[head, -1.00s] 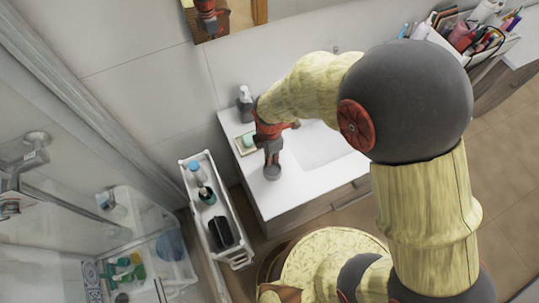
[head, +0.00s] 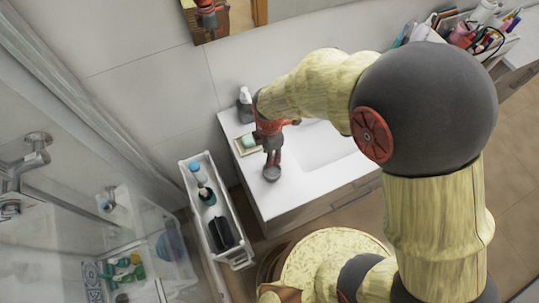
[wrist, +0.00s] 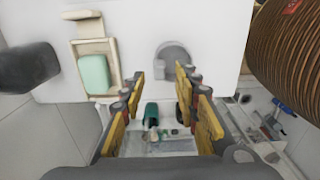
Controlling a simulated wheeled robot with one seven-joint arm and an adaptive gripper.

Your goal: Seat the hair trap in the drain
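A small round grey piece that looks like the hair trap (head: 271,174) sits on the white counter near its front left corner. In the wrist view the hair trap (wrist: 172,55) shows as a grey rounded shape just beyond my fingertips, slightly right of centre. My gripper (head: 271,146) points down above that corner. In the wrist view my gripper (wrist: 160,76) has its yellow-padded fingers spread apart, with nothing visible held between them. The white sink basin (head: 322,146) is to the right, partly behind my arm. I cannot make out a drain opening.
A soap dish (wrist: 112,62) with green soap lies on the counter left of the hair trap. A pump bottle (head: 245,97) stands behind it. A white cart (head: 238,257) with bottles stands left of the counter.

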